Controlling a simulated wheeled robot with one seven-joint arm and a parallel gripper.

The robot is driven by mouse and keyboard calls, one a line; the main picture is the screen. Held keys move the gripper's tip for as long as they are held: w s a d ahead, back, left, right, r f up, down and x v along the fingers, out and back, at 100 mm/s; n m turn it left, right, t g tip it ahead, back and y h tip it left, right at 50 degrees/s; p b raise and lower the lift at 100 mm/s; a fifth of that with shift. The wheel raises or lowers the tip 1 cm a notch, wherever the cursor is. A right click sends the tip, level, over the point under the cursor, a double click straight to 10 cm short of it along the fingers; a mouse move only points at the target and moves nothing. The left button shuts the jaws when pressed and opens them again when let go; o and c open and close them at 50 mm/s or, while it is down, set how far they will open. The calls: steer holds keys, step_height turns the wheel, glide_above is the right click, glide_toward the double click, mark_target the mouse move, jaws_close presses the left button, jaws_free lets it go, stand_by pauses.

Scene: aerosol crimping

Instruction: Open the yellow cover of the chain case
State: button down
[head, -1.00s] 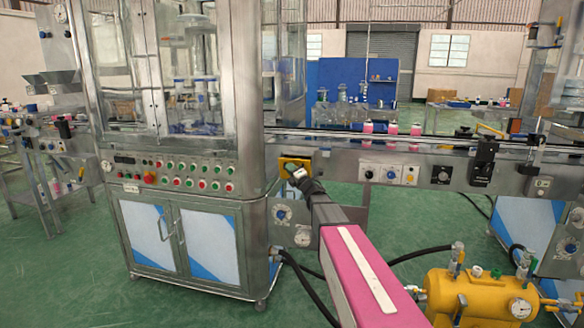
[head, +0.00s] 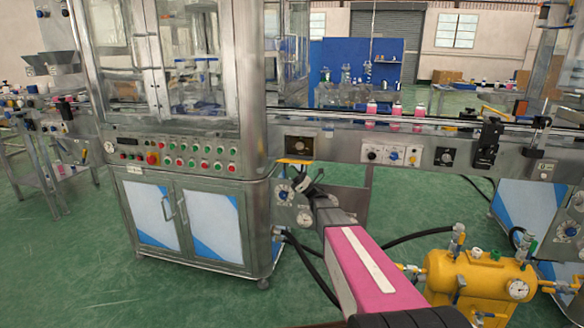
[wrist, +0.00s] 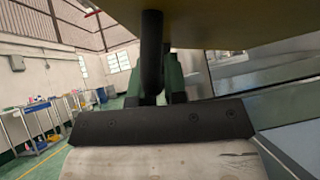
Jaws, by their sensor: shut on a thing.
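The yellow cover (head: 294,161) shows in the head view as a thin, nearly edge-on strip below the conveyor's side panel. It stands out from the panel, tipped down, and a dark recess (head: 299,145) shows just above it. In the wrist view the cover (wrist: 235,62) spans the top as a yellowish underside. A dark handle (wrist: 152,40) hangs from it between the green fingers of my gripper (wrist: 163,72). My gripper (head: 311,180) is shut on this handle, below the cover. The hinge is hidden.
A steel cabinet machine (head: 190,215) stands just left of my gripper. A dial panel (head: 391,155) is to the right along the conveyor (head: 420,128). A yellow tank (head: 480,275) and black hoses (head: 415,236) are at lower right. Open green floor lies in front.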

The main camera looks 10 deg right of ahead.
steer(key=shift+w+f+n+g+y, duration=0.15)
steer(key=shift+f+n+g+y, duration=0.15)
steer(key=shift+f+n+g, duration=0.3)
steer(key=shift+w+d+f, duration=0.1)
steer(key=shift+w+f, duration=0.05)
steer(key=shift+f, duration=0.35)
steer(key=shift+w+d+f, duration=0.1)
steer(key=shift+f, duration=0.35)
steer(key=c, duration=1.2)
jaws_free()
steer(key=shift+o, duration=0.2)
steer(key=shift+f, duration=0.1)
steer(key=v, duration=1)
steer(key=shift+d+f, duration=0.2)
steer(key=shift+f, duration=0.05)
steer(key=shift+s, duration=0.15)
